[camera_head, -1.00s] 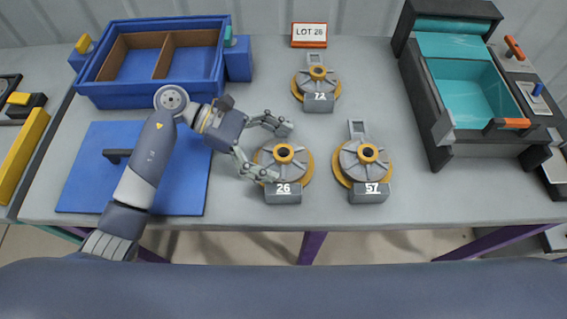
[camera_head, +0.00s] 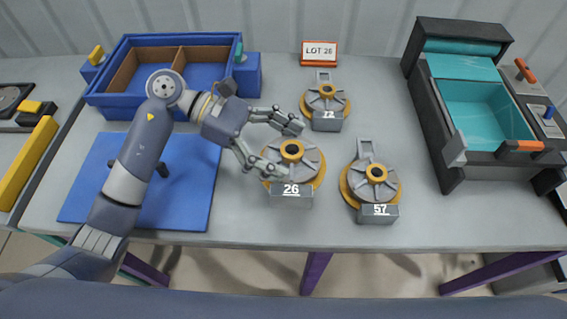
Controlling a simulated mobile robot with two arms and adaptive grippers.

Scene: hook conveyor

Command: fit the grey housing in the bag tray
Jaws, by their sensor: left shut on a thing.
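My left gripper (camera_head: 283,148) is shut on the grey housing marked 26 (camera_head: 308,165), a round grey part with an orange-yellow rim and hub. The housing appears held a little above the table, its label block facing front. Two similar grey housings rest on the table: one marked 72 (camera_head: 327,104) behind it and one marked 57 (camera_head: 373,187) to its right. The bag tray, a teal tray in a dark frame (camera_head: 484,110), stands at the right, with the gripper well to its left. A sign reading LOT 26 (camera_head: 319,53) stands at the back. My right gripper is out of view.
A blue box with brown dividers (camera_head: 170,95) stands at the back left. A blue mat with a dark handle (camera_head: 90,190) lies in front of it, partly under my left arm. Housing 57 stands between the held housing and the tray. Bare table lies around it.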

